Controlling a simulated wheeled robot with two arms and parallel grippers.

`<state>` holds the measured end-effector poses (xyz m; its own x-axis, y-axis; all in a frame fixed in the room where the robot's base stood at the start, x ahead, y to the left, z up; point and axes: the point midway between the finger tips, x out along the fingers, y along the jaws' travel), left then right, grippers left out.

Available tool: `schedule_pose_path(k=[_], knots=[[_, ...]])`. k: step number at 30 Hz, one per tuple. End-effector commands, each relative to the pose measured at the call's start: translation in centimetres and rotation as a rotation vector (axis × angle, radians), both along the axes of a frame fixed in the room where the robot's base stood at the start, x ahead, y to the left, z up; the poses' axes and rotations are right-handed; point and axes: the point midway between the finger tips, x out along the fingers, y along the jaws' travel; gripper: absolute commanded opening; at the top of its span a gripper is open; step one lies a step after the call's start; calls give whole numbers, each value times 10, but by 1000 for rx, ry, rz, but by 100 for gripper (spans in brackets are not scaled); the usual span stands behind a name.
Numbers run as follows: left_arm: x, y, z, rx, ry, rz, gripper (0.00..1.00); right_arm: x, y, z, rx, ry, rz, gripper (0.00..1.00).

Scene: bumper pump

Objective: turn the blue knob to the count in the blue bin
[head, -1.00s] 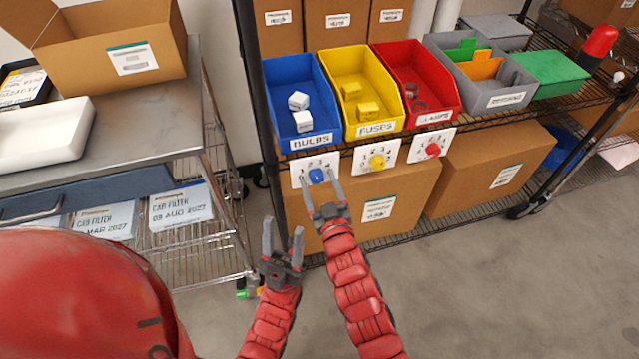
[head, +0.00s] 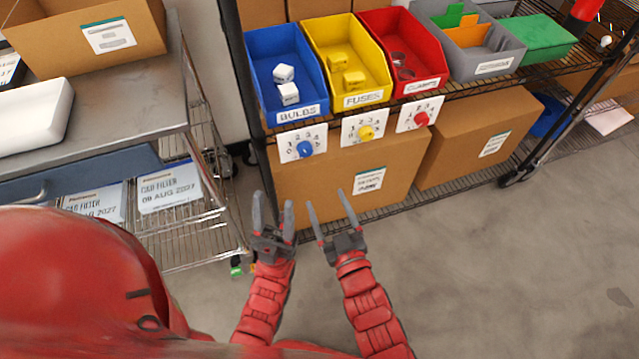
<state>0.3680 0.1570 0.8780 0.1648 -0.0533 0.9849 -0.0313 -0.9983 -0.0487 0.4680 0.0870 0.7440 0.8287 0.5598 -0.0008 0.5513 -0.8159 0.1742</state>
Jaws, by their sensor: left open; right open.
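The blue knob (head: 305,149) sits on a white dial card with numbers around it, below the blue bin (head: 308,113). The blue bin is labelled BULBS and holds two white boxes (head: 286,84). The knob's pointer is too small to read surely. My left gripper (head: 272,211) is open and empty, below and left of the knob. My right gripper (head: 331,207) is open and empty, below and slightly right of the knob, apart from it.
A yellow bin (head: 364,97) and a red bin (head: 421,84) stand to the right, with a yellow knob (head: 366,132) and a red knob (head: 421,118) below. A cardboard box (head: 400,165) is on the lower shelf. A metal table (head: 150,100) stands left.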

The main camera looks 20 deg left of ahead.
Motion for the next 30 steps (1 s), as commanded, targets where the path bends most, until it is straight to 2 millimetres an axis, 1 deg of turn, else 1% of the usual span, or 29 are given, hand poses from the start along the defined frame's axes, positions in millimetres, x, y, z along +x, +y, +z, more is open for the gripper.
schedule_pose_path(k=[1,3,6,9,27,29,30], knots=[[0,0,-1,0,0,0,50,-7,-5,0,0,1,0,76],[0,0,-1,0,0,0,50,-15,-10,-1,0,2,0,76],[0,0,-1,0,0,0,50,-23,-15,-2,-1,4,0,76],[0,0,-2,0,0,0,50,-26,-18,-1,-1,2,0,76],[0,0,-1,0,0,0,50,-27,-19,0,1,0,0,76],[0,0,1,0,0,0,50,-26,-19,3,6,-7,-1,76],[0,0,3,0,0,0,50,-25,-20,8,16,-20,-3,76]])
